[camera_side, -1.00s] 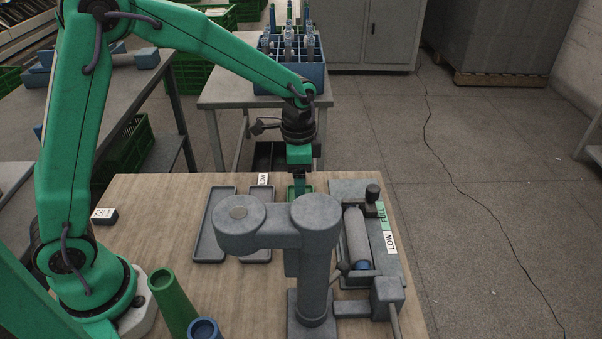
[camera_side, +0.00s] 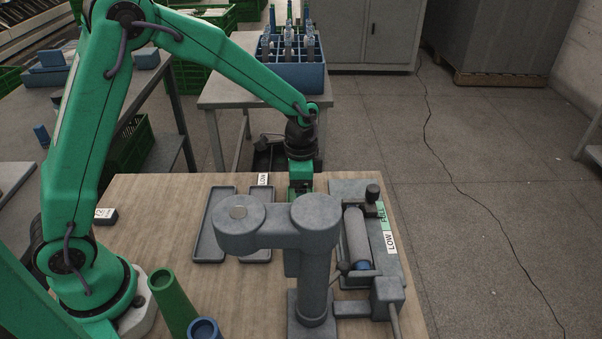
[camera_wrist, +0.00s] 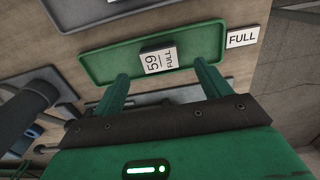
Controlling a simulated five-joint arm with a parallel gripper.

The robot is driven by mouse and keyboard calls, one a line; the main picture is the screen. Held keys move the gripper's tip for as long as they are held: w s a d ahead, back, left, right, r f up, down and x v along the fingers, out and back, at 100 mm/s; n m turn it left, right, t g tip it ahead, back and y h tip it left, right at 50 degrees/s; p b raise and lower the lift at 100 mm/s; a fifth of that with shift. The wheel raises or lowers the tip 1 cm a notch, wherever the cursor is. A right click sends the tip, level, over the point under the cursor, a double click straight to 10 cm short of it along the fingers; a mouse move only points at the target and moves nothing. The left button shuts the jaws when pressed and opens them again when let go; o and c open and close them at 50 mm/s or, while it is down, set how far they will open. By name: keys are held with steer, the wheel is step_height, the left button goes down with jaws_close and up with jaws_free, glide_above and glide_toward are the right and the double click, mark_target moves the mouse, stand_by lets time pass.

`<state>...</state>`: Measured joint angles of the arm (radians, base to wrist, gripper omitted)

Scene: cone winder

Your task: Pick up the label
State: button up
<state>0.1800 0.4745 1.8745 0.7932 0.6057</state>
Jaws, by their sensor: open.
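The label is a small dark block with a white face reading "59 FULL" (camera_wrist: 158,60), lying in a shallow green tray (camera_wrist: 105,67) in the wrist view. My gripper (camera_wrist: 161,80) is open, one finger to each side of the label and short of it in the picture. Nothing is between the fingers. Another small dark block with a "12" face (camera_side: 106,216) lies at the table's left.
A grey winder post with a round-ended arm (camera_side: 277,224) stands in front of my gripper. Grey trays (camera_side: 199,245) lie to its left, a roller unit (camera_side: 357,235) to its right. A "FULL" tag (camera_wrist: 242,37) sits beside the green tray. Green and blue cones stand at the front.

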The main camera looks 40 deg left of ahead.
steer(key=shift+f, duration=2.3)
steer(key=c, duration=1.1)
